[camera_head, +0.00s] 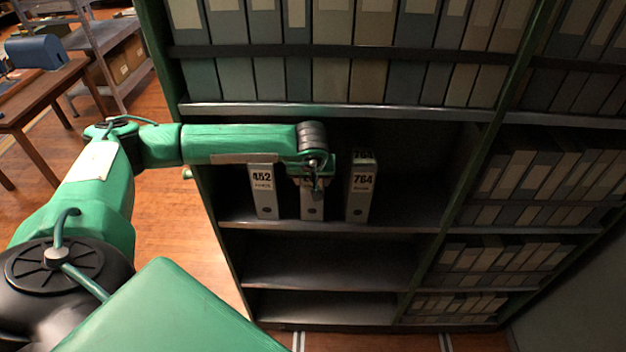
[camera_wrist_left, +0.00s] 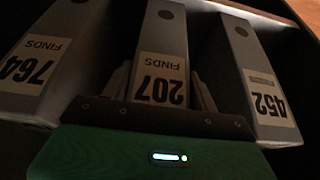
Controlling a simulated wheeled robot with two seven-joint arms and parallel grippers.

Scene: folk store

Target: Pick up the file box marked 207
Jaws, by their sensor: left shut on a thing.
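The file box marked 207 (camera_wrist_left: 160,60) stands upright in the middle of three boxes, and its label reads upside down in the left wrist view. In the head view its lower part (camera_head: 312,206) shows below my left gripper (camera_head: 314,178), which hides its label. My left gripper also shows in the left wrist view (camera_wrist_left: 160,92), with a finger on each side of the 207 box, shut on it. The box marked 452 (camera_head: 264,192) stands to its left and the box marked 764 (camera_head: 360,194) to its right, both apart from it. My right gripper is not in view.
The three boxes stand on a shelf (camera_head: 400,222) of a green-framed rack. A shelf edge (camera_head: 350,114) with a full row of files runs above. Shelves below (camera_head: 320,262) are empty. More files (camera_head: 545,170) fill the right bay. A wooden table (camera_head: 40,100) stands at far left.

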